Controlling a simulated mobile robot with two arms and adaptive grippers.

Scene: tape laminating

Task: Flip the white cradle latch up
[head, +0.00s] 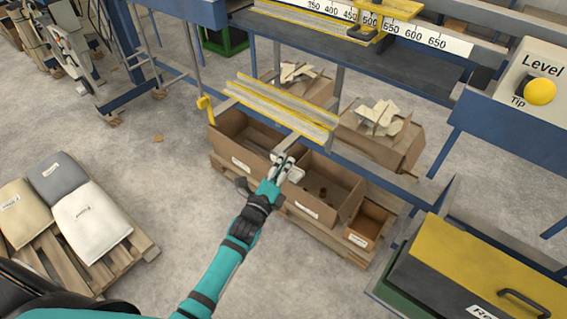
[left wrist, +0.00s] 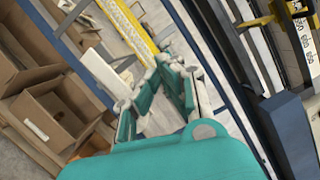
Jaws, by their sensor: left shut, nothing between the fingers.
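The cradle (head: 282,108) is a long grey trough with yellow edges, below the ruler bench. Its yellow-edged rail also shows in the left wrist view (left wrist: 130,28). A pale flat bar (head: 287,143) sticks out from the cradle's near side; a whitish flat piece (left wrist: 104,74) shows left of the fingers in the wrist view. I cannot tell for sure whether this is the white latch or which way it is turned. My left gripper (head: 285,161) is shut and empty, its fingertips (left wrist: 159,74) close to the bar. Contact cannot be made out. My right gripper is not in view.
Open cardboard boxes (head: 247,142) stand on a pallet beneath the cradle. A yellow hook (head: 205,104) hangs at its left end. A blue frame with a ruler (head: 360,27) rises behind. A yellow-lidded bin (head: 480,265) is at the right. Sacks (head: 90,217) lie on a pallet at left.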

